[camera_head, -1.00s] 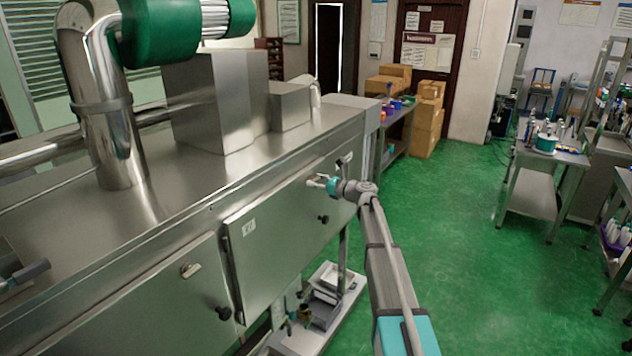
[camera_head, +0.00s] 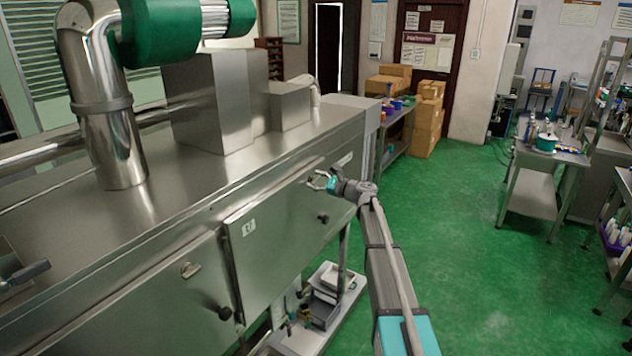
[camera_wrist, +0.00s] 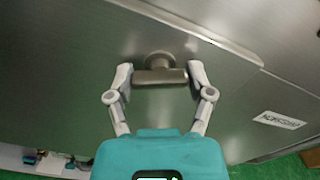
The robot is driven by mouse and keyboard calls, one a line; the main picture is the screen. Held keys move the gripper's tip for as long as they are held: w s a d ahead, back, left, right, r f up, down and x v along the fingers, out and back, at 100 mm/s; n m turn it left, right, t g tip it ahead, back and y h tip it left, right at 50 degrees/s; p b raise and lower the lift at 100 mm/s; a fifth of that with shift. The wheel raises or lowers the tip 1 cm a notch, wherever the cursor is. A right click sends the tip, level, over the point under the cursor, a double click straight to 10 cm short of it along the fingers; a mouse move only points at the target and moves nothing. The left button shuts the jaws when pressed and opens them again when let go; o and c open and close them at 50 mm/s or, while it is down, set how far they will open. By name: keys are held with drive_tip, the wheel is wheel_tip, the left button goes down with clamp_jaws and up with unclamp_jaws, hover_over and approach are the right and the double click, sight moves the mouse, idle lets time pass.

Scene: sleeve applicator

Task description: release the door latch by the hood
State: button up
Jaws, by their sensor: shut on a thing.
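The door latch (camera_wrist: 160,75) is a short metal bar on a round stub, on the steel door front. In the wrist view it lies crosswise between both fingertips of my gripper (camera_wrist: 160,78), which is shut on its two ends. In the head view my gripper (camera_head: 316,180) is at the upper right part of the right-hand door (camera_head: 280,235), and the latch itself is mostly hidden there. The door looks flush with the machine front. A steel box-shaped hood (camera_head: 210,100) stands on top of the machine.
A dark knob (camera_head: 322,218) sticks out below my gripper. The left door (camera_head: 150,305) has its own latch (camera_head: 190,270) and knob (camera_head: 224,312). A low shelf with small items (camera_head: 320,305) stands under the machine. The green floor to the right is open.

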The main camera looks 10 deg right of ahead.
drive_tip(key=n, duration=1.3)
idle(0.5)
drive_tip(key=o, duration=1.1)
drive_tip(key=shift+s, duration=0.1)
drive_tip(key=v, duration=1.2)
drive_tip(key=shift+a+f, duration=0.1)
